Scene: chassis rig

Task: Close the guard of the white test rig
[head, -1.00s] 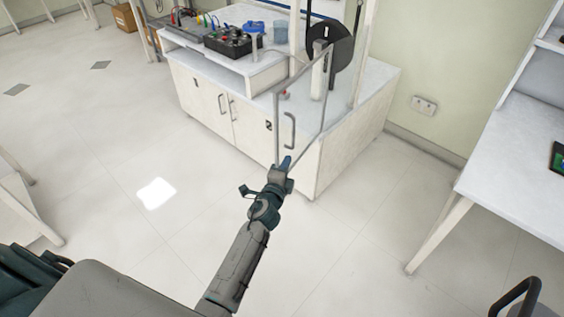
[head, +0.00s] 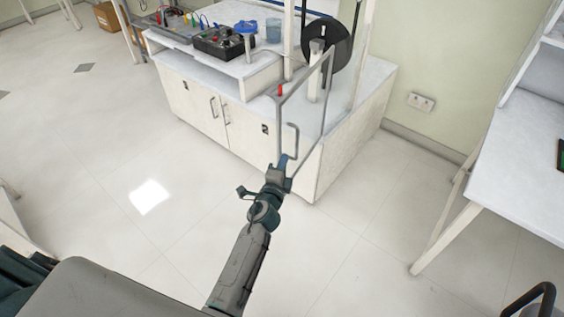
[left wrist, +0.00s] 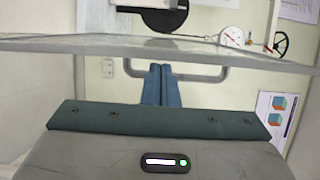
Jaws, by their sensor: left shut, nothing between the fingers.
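The guard (head: 303,100) of the test rig is a clear panel in a thin grey frame. It stands open, swung out from the rig past the bench's front edge. A grey bar handle (head: 295,141) sits low on it. The white rig post (head: 315,82) carries a black disc (head: 326,46). My left gripper (head: 284,162) is shut and empty at the guard's lower near corner by the handle. In the left wrist view its blue fingers (left wrist: 162,85) are together in front of the handle (left wrist: 205,77); contact is unclear. My right gripper is out of view.
The rig stands on a white bench (head: 355,95) with cupboard doors. A red part (head: 280,89) shows near the guard. Another white table (head: 505,160) is at right. The floor between is clear.

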